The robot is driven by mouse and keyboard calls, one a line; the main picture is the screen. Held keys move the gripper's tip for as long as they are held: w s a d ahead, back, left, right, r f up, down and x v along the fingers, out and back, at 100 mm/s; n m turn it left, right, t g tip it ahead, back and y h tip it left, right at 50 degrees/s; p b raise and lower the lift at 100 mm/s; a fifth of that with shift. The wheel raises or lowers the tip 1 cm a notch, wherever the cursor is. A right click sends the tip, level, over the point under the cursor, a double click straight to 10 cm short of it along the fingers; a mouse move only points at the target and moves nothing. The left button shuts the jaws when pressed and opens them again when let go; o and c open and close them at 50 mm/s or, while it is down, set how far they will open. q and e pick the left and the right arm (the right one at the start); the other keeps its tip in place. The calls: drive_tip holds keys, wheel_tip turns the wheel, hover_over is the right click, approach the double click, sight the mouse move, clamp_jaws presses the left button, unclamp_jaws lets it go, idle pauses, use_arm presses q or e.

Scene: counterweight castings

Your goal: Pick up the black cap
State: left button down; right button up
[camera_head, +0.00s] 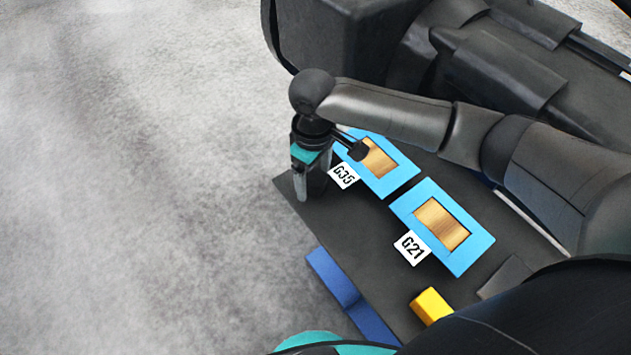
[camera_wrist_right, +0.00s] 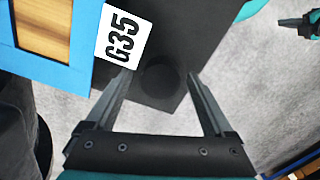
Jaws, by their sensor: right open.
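The black cap (camera_wrist_right: 160,82) shows in the right wrist view as a dark round shape near the corner of the dark table (camera_head: 335,236). It is hard to tell from the dark surface. My right gripper (camera_head: 310,190) is open and points down over the table's left corner. In the right wrist view its fingertips (camera_wrist_right: 158,74) are apart, one on each side of the cap, with nothing held. Whether they touch it I cannot tell. In the head view my gripper hides the cap. What looks like my left gripper (camera_wrist_right: 298,24) shows partly at the wrist view's top right.
Two blue frames with wood-like centres lie on the table, one by the G35 label (camera_head: 343,175) and one by the G21 label (camera_head: 411,247). A yellow block (camera_head: 430,306) sits near the front. Blue beams (camera_head: 345,290) show beside the table. Bare floor (camera_head: 140,180) lies left.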

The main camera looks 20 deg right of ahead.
drive_tip(key=shift+f, duration=0.2)
drive_tip(key=c, duration=1.2)
